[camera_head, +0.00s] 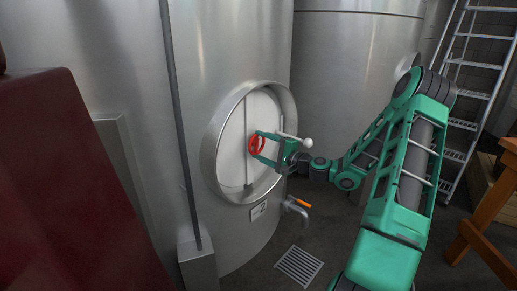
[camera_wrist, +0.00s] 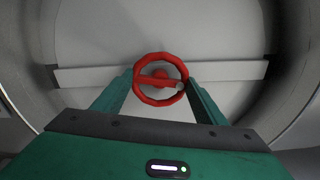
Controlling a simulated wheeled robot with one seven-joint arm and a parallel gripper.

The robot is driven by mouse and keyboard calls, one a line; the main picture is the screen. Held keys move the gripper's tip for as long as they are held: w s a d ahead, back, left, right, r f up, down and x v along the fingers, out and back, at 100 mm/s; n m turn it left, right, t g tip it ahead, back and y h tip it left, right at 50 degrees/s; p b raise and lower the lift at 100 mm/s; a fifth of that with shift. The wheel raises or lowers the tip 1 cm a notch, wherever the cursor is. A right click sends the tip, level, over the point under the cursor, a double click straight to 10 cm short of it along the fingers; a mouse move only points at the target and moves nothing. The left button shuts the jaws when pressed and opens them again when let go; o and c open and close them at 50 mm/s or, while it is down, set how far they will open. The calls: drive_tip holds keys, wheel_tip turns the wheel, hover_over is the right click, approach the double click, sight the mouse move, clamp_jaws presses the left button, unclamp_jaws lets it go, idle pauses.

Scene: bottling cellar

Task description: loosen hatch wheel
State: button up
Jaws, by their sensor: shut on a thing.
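The red hatch wheel (camera_head: 256,145) sits at the middle of the pale round hatch door (camera_head: 238,160) on the steel tank. My gripper (camera_head: 262,146) reaches it from the right and is shut on the wheel. In the wrist view the hatch wheel (camera_wrist: 147,99) shows as a red ring with a crossbar and hub. My gripper's green fingers (camera_wrist: 160,88) lie on the left and right sides of its rim. A pale bar runs across the door behind the wheel. The fingertips' exact contact is partly hidden by the rim.
A raised steel collar (camera_head: 213,150) surrounds the hatch. A tap with an orange handle (camera_head: 304,203) juts out below it, above a floor drain (camera_head: 298,265). A dark red object (camera_head: 70,190) fills the left foreground. A ladder (camera_head: 470,100) and wooden frame (camera_head: 485,225) stand at right.

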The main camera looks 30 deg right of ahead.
drive_tip(key=n, duration=0.4)
drive_tip(key=shift+f+n, duration=0.25)
drive_tip(key=shift+n, duration=0.05)
drive_tip(key=shift+f+n, duration=0.1)
drive_tip(key=shift+n, duration=1.6)
drive_tip(key=o, duration=1.1)
drive_tip(key=shift+c, duration=0.2)
drive_tip(key=v, duration=1)
drive_tip(key=shift+s, duration=0.35)
